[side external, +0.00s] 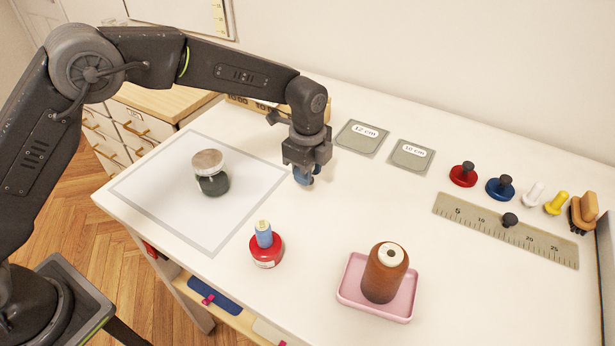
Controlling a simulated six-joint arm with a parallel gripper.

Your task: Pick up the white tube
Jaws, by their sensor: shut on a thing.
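My gripper (303,174) points down over the table, just right of the white mat's far right corner. Its jaws are shut on a small blue-grey thing (303,178), mostly hidden by the fingers. I cannot tell what it is, or whether it touches the table. No plain white tube shows clearly. A small white knob-shaped piece (533,193) stands at the right, between a blue and a yellow one, far from my gripper.
A jar (210,172) stands on the grey-edged mat (233,225). A red pot with a blue spool (265,246) and a pink tray (350,293) holding a brown spool (385,275) are in front. A ruler (470,213), coloured knobs and a brush (583,212) lie right. Two labelled cards (361,141) lie behind.

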